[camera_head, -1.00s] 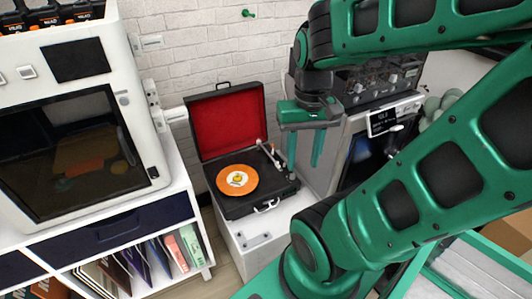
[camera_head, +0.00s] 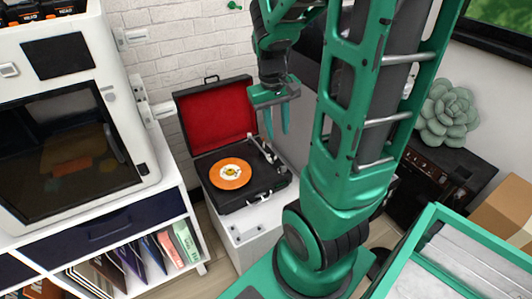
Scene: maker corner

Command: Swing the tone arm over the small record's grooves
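The small orange record (camera_head: 230,173) with a white centre label lies on the platter of the open portable record player (camera_head: 248,195). The player's red-lined lid (camera_head: 217,117) stands up at the back. The tone arm (camera_head: 267,147) is a thin silver rod at the player's right side, clear of the record. My gripper (camera_head: 277,121) points down above the right rear of the player, close in the picture to the tone arm. Its two fingers are apart with nothing between them. I cannot tell whether a finger touches the tone arm.
The player stands on a white cabinet (camera_head: 256,226). To the left are a large white machine (camera_head: 120,60) and a shelf with upright record sleeves (camera_head: 150,250). A grey-green succulent (camera_head: 447,112) and a dark amplifier (camera_head: 440,180) stand at the right.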

